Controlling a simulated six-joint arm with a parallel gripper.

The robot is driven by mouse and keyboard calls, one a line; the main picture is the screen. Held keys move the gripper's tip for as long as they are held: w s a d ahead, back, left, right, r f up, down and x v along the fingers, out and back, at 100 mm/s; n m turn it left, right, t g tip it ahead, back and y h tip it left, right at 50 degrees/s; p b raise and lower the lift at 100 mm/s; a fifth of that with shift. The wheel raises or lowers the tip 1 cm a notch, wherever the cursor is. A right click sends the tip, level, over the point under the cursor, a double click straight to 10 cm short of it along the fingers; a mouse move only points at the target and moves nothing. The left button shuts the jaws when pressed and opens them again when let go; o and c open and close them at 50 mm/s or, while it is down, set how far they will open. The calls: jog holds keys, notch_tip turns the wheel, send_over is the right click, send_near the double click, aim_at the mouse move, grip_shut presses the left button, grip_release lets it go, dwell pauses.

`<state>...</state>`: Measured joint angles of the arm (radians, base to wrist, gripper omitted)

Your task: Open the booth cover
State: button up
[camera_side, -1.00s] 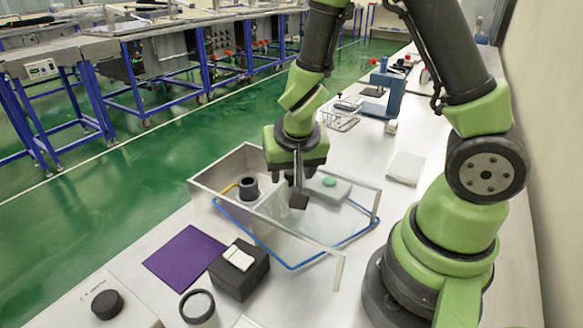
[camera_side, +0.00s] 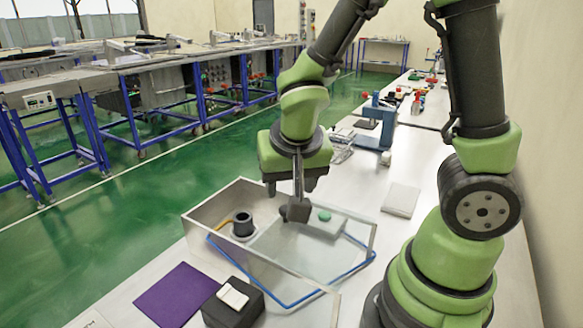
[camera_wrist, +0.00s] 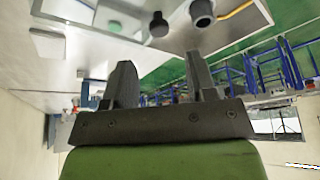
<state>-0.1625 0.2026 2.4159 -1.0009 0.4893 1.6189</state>
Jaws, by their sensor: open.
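The booth (camera_side: 198,228) is a pale-walled box on the bench with clear sides. A blue edging (camera_side: 243,272) runs around its clear cover, which seems to lie across the booth; its exact height is hard to tell. A black cylinder (camera_side: 243,225) and a grey block with a green button (camera_side: 324,216) show in the booth. In the wrist view my gripper (camera_wrist: 160,72) is open and empty. A dark round knob (camera_wrist: 159,25) lies beyond the fingers there, beside the black cylinder (camera_wrist: 201,12).
A purple mat (camera_side: 176,294) and a black box (camera_side: 232,305) with a white piece on top lie in front of the booth. A white slab (camera_side: 400,200) lies to the right. A blue stand (camera_side: 382,112) is farther back. The floor is left of the bench.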

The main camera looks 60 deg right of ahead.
jog(key=v, duration=0.3)
jog(key=shift+a+r, duration=0.1)
jog(key=s+a+r+n+t+y, duration=0.3)
jog(key=s+r+n+t+y, duration=0.1)
jog(key=s+r, duration=0.5)
jog(key=shift+r+n+y, duration=0.5)
jog(key=shift+y, duration=0.1)
